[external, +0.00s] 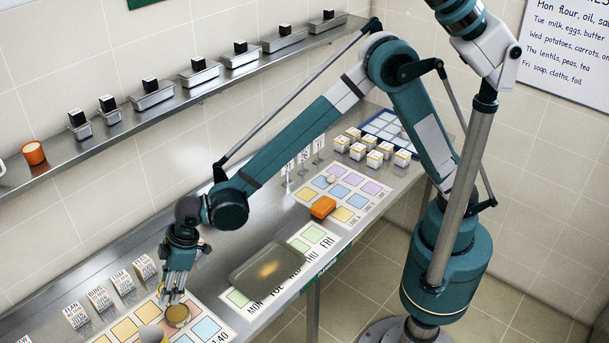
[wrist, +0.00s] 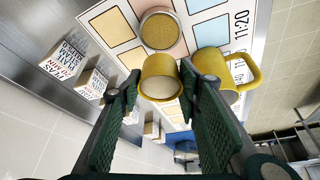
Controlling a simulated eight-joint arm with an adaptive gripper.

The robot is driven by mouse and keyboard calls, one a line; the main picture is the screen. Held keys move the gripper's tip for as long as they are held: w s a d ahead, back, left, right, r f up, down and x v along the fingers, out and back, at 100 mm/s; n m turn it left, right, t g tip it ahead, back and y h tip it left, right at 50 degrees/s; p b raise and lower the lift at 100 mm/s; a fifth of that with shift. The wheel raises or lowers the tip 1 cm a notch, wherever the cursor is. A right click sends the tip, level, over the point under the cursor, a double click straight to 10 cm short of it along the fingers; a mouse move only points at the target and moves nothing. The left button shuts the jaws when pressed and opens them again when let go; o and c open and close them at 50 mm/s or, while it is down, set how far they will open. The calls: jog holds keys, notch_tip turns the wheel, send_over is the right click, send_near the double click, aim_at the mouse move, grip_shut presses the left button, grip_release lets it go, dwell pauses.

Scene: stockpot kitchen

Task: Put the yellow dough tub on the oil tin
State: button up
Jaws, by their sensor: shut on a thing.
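The yellow dough tub (wrist: 160,78) is between my fingertips in the wrist view. My gripper (wrist: 160,82) is shut on its sides, and its pale round end faces the camera. A round tin with a golden top (wrist: 160,31), apparently the oil tin, is just beyond the tub in the wrist view. In the external view this tin (external: 178,315) stands on the printed mat, just below my gripper (external: 174,297). I cannot clearly make out the held tub there, as my fingers cover much of that spot. Whether tub and tin touch is unclear.
A yellow mug (wrist: 222,72) stands close beside the tub, to its right in the wrist view. White printed blocks (external: 99,297) line the counter's wall side.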

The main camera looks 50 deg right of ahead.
jog(key=shift+f, duration=2.4)
jog(key=shift+f, duration=1.9)
jog(key=shift+f+b, duration=0.15)
jog(key=shift+b, duration=0.2)
jog(key=o, duration=0.9)
jog(key=shift+o, duration=0.2)
jog(key=v, duration=1.2)
jog(key=shift+p, duration=0.45)
